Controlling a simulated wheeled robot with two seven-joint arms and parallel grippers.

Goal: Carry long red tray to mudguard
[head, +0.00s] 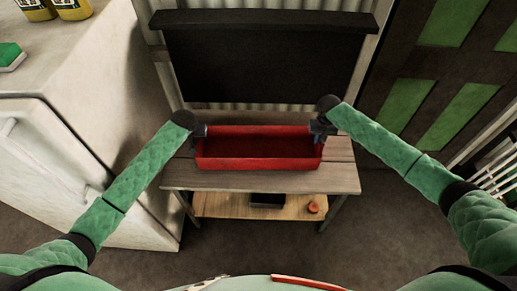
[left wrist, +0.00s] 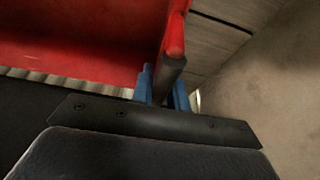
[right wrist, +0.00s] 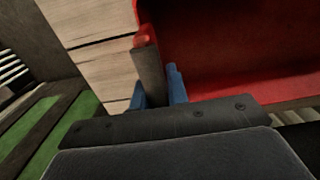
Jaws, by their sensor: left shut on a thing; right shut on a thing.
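The long red tray (head: 258,163) is at the wooden bench (head: 300,182) in the middle of the head view, its long side facing me. It looks level and empty. I cannot tell whether it rests on the bench top or hangs just above it. My left gripper (head: 200,131) is shut on its left end; the left wrist view shows the blue fingers (left wrist: 165,88) around a dark grip at that end. My right gripper (head: 317,130) is shut on its right end, with its blue fingers (right wrist: 158,88) around a similar grip. I cannot make out a mudguard.
A dark panel (head: 265,65) stands behind the bench. A lower shelf (head: 225,205) holds a black box (head: 267,200) and a small orange thing (head: 313,208). A white cabinet (head: 80,130) stands close on the left, a green-panelled door (head: 440,70) on the right.

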